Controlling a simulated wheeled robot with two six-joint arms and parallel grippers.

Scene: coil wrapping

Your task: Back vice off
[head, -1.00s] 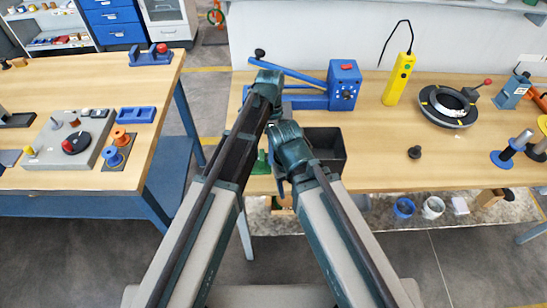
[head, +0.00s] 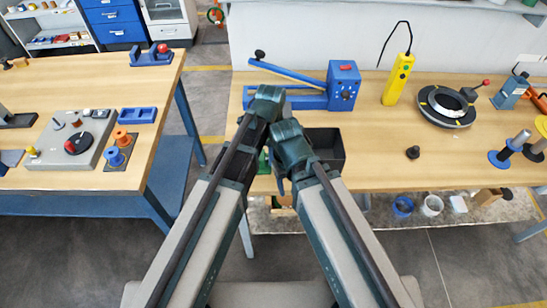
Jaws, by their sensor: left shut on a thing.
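A green piece (head: 263,160), perhaps part of the vice, shows at the front edge of the right-hand bench, between my arms. Most of it is hidden behind them. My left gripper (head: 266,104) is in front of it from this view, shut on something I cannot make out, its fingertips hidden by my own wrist. My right gripper (head: 290,150) is close beside the left one, over the bench's front edge. Its jaws are turned away and cannot be seen.
A blue lever device (head: 343,86) stands just behind my grippers, its long arm reaching left. A black open bin (head: 330,146) is right of them. A yellow tester (head: 398,80) and black ring (head: 447,106) stand further right.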

